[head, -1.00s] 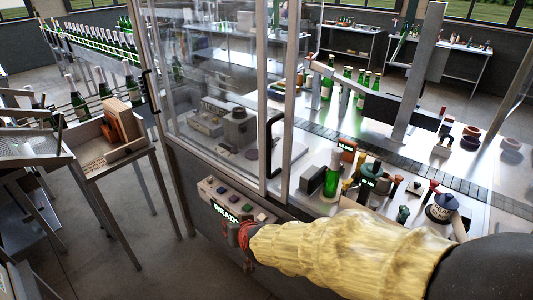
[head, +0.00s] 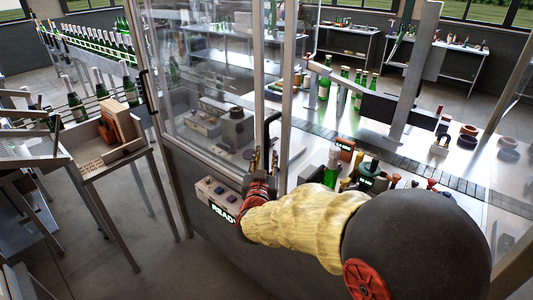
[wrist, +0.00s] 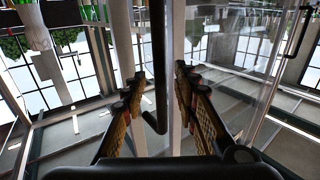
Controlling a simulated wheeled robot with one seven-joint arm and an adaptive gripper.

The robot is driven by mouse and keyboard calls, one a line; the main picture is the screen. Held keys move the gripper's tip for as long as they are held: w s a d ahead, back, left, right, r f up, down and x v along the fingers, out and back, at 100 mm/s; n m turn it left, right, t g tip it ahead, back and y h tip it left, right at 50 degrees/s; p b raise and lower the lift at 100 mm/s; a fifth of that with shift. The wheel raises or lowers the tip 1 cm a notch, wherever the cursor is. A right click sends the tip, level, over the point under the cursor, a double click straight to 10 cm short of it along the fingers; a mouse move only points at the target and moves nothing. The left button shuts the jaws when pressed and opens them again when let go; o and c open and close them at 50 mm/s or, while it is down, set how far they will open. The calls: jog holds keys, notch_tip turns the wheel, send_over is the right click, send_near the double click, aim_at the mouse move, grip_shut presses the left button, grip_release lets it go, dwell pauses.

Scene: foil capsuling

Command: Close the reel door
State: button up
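A clear framed door panel (head: 210,75) stands on the front of the machine; I take it for the reel door. Its black bar handle (head: 267,128) is on the panel's right side. My gripper (head: 263,160) is raised at the lower part of this handle, fingers pointing up. In the wrist view, the handle (wrist: 157,50) runs between the two spread fingers of my gripper (wrist: 158,85), with gaps on both sides. The fingers are open and do not visibly touch the bar. The palm hides some of the lower view.
A button panel with a lit display (head: 217,200) is just left of my wrist. A green bottle (head: 331,168) and small tools stand on the machine table to the right. A second black handle (head: 148,90) is at the left. A side table (head: 110,158) holds boxes.

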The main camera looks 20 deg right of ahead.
aim_at(266, 153)
jog(key=shift+x, duration=1.55)
jog(key=shift+c, duration=0.8)
grip_shut()
